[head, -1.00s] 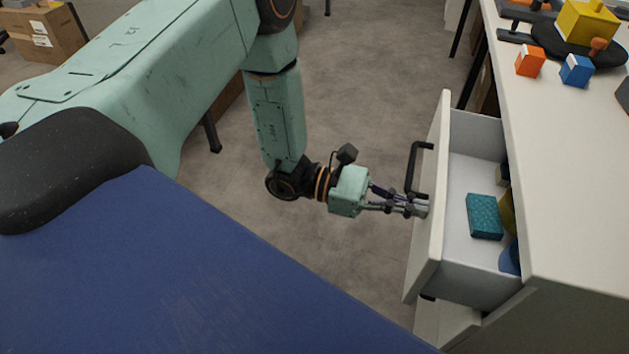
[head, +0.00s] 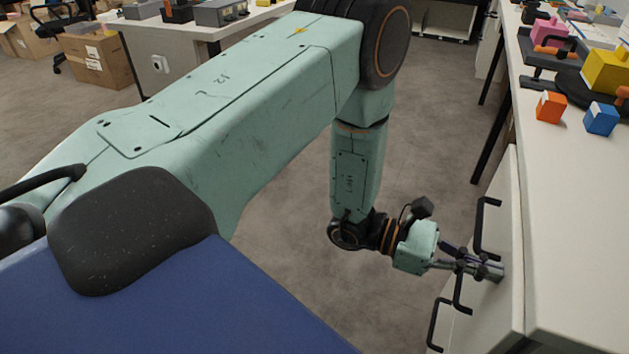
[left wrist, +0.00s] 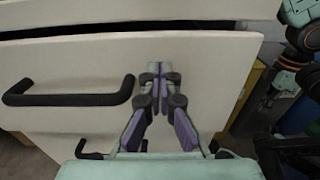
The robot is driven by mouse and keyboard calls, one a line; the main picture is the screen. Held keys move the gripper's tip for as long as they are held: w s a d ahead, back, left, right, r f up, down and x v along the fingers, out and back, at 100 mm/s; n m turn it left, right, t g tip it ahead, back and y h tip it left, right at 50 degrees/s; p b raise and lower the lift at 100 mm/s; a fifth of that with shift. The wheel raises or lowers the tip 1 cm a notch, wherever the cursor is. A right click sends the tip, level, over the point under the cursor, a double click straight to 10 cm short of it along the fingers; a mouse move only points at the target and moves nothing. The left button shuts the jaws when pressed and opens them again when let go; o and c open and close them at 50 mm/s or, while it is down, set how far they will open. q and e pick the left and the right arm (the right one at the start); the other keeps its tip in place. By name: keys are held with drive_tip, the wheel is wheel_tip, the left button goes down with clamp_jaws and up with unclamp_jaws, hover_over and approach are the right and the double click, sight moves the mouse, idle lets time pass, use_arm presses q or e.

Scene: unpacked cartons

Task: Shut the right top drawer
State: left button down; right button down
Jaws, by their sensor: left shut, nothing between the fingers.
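The top drawer's white front (head: 508,215) stands close to the cabinet in the head view, and its inside is hidden. Its black handle (head: 487,228) is upright in that view. My left gripper (head: 497,271) is shut and empty, with its fingertips at the drawer front, beside the handle. In the left wrist view the closed fingertips (left wrist: 160,70) are against or very near the white front (left wrist: 205,70), right of the handle (left wrist: 70,92). A narrow dark gap shows above the front there. My right gripper cannot be made out.
The white countertop (head: 575,220) holds an orange block (head: 550,107), a blue block (head: 601,119) and a yellow block (head: 608,72). More black handles (head: 437,325) lie lower on the cabinet. Grey floor (head: 280,220) beside the cabinet is clear.

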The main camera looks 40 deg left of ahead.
use_arm(q)
drive_tip(key=shift+x, duration=1.05)
use_arm(e)
drive_tip(key=shift+a, duration=0.15)
use_arm(q)
drive_tip(key=shift+r, duration=0.1)
